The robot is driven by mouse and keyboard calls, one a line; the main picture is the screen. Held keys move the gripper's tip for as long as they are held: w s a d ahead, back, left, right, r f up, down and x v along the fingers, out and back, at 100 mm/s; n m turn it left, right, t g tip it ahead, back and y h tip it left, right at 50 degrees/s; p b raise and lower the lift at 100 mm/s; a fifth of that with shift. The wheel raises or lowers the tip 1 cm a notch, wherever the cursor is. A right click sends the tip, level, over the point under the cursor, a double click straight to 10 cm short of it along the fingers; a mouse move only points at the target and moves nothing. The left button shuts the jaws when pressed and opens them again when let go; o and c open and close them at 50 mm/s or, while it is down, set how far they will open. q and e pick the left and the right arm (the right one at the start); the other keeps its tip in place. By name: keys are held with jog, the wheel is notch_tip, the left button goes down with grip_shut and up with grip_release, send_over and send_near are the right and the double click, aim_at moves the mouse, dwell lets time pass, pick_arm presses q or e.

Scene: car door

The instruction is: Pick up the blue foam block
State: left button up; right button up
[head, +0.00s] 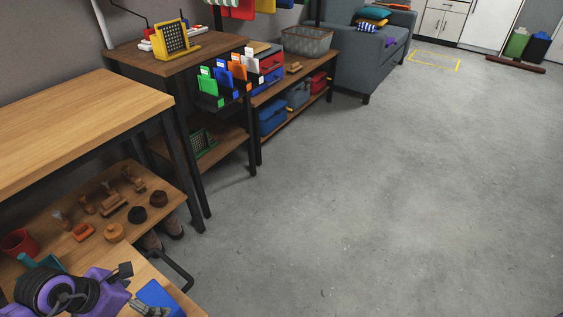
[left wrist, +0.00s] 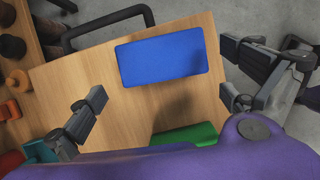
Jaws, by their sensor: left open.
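The blue foam block (head: 160,297) lies flat on a wooden cart top (head: 185,303) at the bottom left of the head view. In the left wrist view the blue block (left wrist: 162,57) is a flat rectangle near the top's far edge, close to a black handle. My left gripper (head: 138,290) is open over the cart top. In the left wrist view its fingers (left wrist: 163,97) stand wide apart, with the block ahead of and between them. They hold nothing, and I see no contact with the block. My right gripper is not in view.
A green block (left wrist: 190,134) lies on the cart top, partly hidden by my purple wrist. The black handle (head: 172,268) rises at the cart's edge. A workbench (head: 80,115) stands beside, with brushes and cups on its lower shelf. Open floor (head: 380,200) lies right.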

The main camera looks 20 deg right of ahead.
aim_at(153, 303)
pick_arm(q)
jog(key=shift+x, duration=1)
jog(key=b+x, duration=0.2)
jog(key=x, duration=0.3)
jog(key=shift+d+f, duration=0.15)
jog(key=shift+f, duration=0.1)
jog(key=shift+r, duration=0.1)
jog(key=shift+s, duration=0.1)
jog(key=c, duration=0.8)
